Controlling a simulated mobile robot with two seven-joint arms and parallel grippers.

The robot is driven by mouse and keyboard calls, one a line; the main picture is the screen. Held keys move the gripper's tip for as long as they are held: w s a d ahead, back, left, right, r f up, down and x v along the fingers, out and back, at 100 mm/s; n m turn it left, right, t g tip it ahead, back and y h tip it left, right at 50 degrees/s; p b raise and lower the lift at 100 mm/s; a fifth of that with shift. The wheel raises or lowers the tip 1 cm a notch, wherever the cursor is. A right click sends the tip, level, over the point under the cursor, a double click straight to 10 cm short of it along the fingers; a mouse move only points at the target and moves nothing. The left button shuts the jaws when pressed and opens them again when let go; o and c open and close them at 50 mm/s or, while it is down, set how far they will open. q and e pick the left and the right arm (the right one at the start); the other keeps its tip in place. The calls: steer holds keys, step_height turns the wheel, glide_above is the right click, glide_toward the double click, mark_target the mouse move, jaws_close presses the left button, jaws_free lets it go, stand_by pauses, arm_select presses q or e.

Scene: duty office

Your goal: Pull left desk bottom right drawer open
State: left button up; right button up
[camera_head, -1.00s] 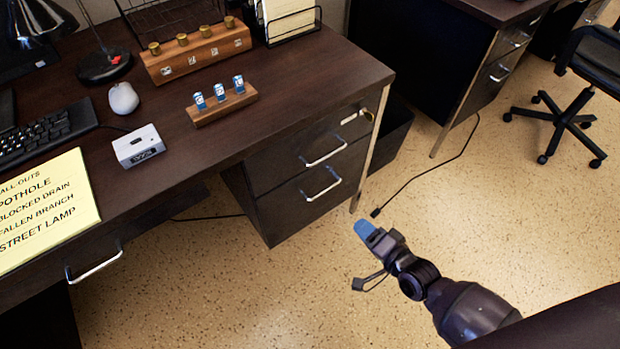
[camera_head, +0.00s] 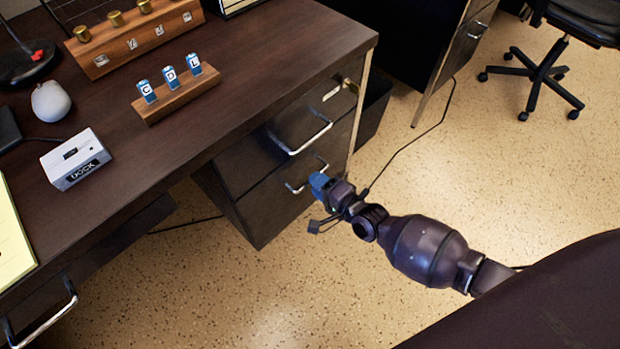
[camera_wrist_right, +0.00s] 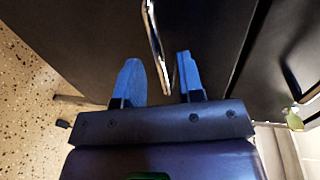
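The left desk's bottom right drawer (camera_head: 262,208) has a dark front and looks closed. Its silver bar handle (camera_head: 294,188) is partly hidden behind my right gripper (camera_head: 318,186), which has blue fingertips. In the right wrist view the drawer front (camera_wrist_right: 208,25) is close ahead. There the handle (camera_wrist_right: 157,45) lies between the two spread blue fingers of my right gripper (camera_wrist_right: 160,80), nearer the right one. A gap shows on the left side, and I cannot tell whether the right finger touches the bar. My left gripper is not in view.
The upper drawer handle (camera_head: 302,135) is just above. The desk top (camera_head: 260,60) holds a wooden block with lettered blue pieces (camera_head: 178,92), a dock box (camera_head: 75,160) and a mouse (camera_head: 50,101). A cable (camera_head: 410,145) crosses the floor. Floor before the drawer is clear.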

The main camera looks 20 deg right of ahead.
steer(key=shift+b+x, duration=0.3)
steer(key=shift+x, duration=1.05)
jaws_close()
